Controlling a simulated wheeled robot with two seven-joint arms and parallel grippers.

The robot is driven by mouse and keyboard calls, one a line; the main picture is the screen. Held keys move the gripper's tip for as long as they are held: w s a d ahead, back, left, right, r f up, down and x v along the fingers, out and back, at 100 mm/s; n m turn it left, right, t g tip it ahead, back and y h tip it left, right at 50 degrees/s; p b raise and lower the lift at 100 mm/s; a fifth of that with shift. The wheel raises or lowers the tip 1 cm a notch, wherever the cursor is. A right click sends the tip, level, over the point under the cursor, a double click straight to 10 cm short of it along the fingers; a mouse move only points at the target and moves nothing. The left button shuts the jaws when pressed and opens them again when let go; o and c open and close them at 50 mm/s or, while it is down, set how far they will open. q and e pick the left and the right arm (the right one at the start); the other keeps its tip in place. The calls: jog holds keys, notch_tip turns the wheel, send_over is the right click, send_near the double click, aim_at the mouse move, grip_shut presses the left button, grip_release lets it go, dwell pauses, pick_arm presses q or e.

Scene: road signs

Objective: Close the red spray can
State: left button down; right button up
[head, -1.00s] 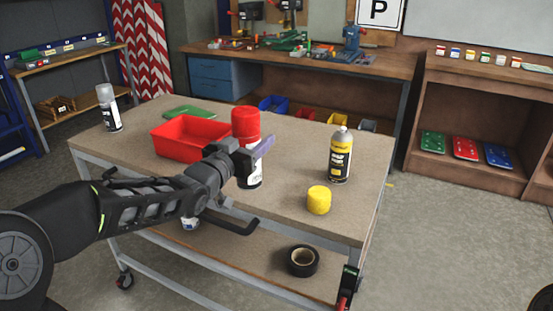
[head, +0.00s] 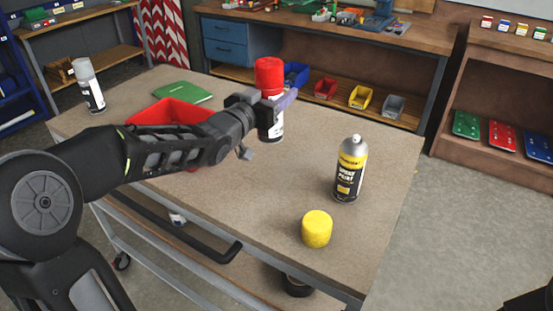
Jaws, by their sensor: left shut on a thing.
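The red spray can (head: 272,132) stands upright on the table, its white lower body showing. A red cap (head: 269,74) is directly above it, in line with the body. My left gripper (head: 283,101) comes from the left and is shut on the red cap at its lower edge. The gripper hides the seam, so I cannot tell whether the cap is fully seated. My right gripper is not in view; only a dark part shows at the lower right corner.
A yellow-labelled spray can (head: 350,172) and a loose yellow cap (head: 317,229) stand on the right of the table (head: 235,205). A white can (head: 91,88) and a green item (head: 182,92) are at the far left.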

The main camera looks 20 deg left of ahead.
aim_at(276, 127)
pick_arm(q)
jog(key=shift+s+r, duration=0.1)
jog(key=shift+r, duration=0.05)
jog(key=shift+f+p, duration=0.3)
jog(key=shift+f, duration=2.9)
jog(key=shift+f, duration=0.1)
notch_tip(276, 127, down, 3)
jog(key=shift+r, duration=0.1)
jog(key=shift+f, duration=0.4)
